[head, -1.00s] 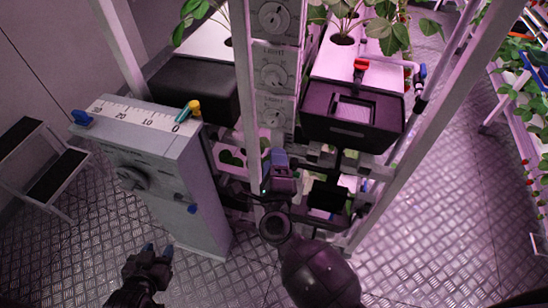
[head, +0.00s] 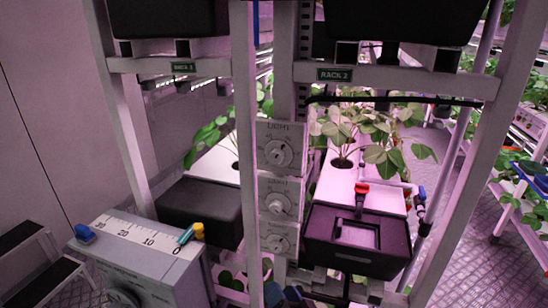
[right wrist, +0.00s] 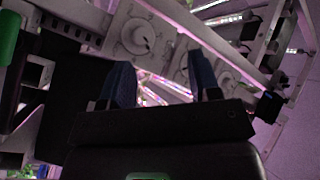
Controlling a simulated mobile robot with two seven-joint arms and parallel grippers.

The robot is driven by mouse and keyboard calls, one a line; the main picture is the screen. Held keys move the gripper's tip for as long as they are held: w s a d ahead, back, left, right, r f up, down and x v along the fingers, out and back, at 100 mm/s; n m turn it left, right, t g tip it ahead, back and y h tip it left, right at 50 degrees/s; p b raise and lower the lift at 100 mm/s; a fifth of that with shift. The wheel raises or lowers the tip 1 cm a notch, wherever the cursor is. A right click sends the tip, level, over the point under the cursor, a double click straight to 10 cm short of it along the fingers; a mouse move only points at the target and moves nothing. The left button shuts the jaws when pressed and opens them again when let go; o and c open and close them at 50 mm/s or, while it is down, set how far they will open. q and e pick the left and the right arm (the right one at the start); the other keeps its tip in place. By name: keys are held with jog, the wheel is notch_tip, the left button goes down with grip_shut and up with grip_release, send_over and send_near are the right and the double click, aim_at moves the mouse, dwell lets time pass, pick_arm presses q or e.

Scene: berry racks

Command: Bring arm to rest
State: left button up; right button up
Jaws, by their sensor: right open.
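My right gripper (head: 282,295) shows at the bottom edge of the head view, just below the light dials, with only its blue fingertips in sight. In the right wrist view my right gripper (right wrist: 163,78) has its two blue fingers spread apart, with nothing between them. A light dial (right wrist: 135,37) on a grey panel lies beyond the fingers there. Most of my right arm is out of the head view. My left gripper is not in view.
Rack posts (head: 247,150) and a column of light dials (head: 278,152) stand in front. A black box (head: 357,240) with a red valve (head: 361,190) is at right. A grey cabinet with a scale (head: 140,235) stands at lower left, near a step stool (head: 35,265).

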jog(key=s+d+f+n+g+h, duration=0.1)
jog(key=s+d+f, duration=0.3)
jog(key=d, duration=0.4)
jog(key=s+d+f+n+g+h, duration=0.2)
jog(key=s+d+f+h, duration=0.2)
jog(key=s+d, duration=0.3)
jog(key=s+d+f+n+g+h, duration=0.2)
jog(key=s+d+f, duration=0.3)
jog(key=d, duration=0.6)
jog(key=shift+s+h, duration=0.5)
jog(key=shift+h, duration=0.1)
jog(key=shift+s+f, duration=0.1)
jog(key=shift+c, duration=0.5)
